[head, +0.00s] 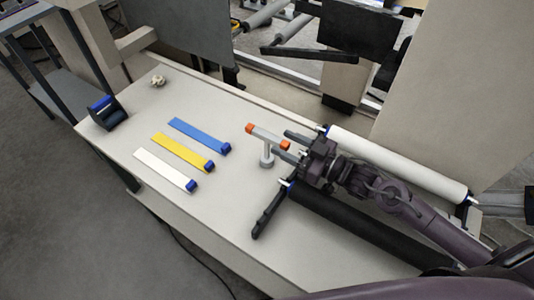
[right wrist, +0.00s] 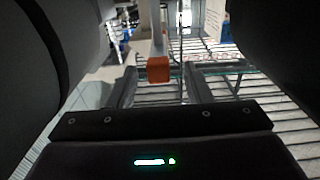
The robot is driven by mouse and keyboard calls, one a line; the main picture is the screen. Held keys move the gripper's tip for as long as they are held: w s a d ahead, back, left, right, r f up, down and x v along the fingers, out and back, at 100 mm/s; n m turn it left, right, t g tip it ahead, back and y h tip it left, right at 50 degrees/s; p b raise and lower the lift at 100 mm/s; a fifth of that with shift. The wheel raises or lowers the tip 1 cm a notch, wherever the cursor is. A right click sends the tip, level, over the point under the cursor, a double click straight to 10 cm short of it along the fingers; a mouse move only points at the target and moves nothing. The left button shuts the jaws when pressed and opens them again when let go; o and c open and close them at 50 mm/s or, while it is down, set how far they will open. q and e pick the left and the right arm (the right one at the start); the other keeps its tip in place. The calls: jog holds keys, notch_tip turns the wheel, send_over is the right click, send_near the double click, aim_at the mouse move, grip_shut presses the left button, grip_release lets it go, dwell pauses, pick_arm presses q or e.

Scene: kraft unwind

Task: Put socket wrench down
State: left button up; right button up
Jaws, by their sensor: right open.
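The socket wrench is a grey T-shaped tool with orange handle ends (head: 267,137). It stands upright on the white table, with its round grey socket end (head: 266,162) at the bottom. My right gripper (head: 283,143) is open at the right end of the crossbar. In the right wrist view, an orange handle end (right wrist: 158,69) shows between the spread fingers (right wrist: 161,88), with a gap on each side. Whether the socket end fits over something is hidden. My left gripper is not in view.
A white roll (head: 395,163) and a black roller (head: 350,222) lie right of the wrench. Blue (head: 198,136), yellow (head: 180,152) and white (head: 163,169) strips lie to the left. A tape dispenser (head: 106,112) stands at the far left. The table (head: 225,195) is clear between strips and wrench.

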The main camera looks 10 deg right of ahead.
aim_at(253, 129)
jog(key=shift+f+p+x, duration=0.15)
jog(key=shift+p+x, duration=0.2)
jog(key=shift+x, duration=1.05)
jog(key=shift+f+p+x, duration=0.1)
jog(key=shift+p+x, duration=0.2)
jog(key=shift+x, duration=1.05)
jog(key=shift+d, duration=0.1)
jog(key=shift+c, duration=0.4)
grip_shut()
jog(key=shift+r, duration=0.1)
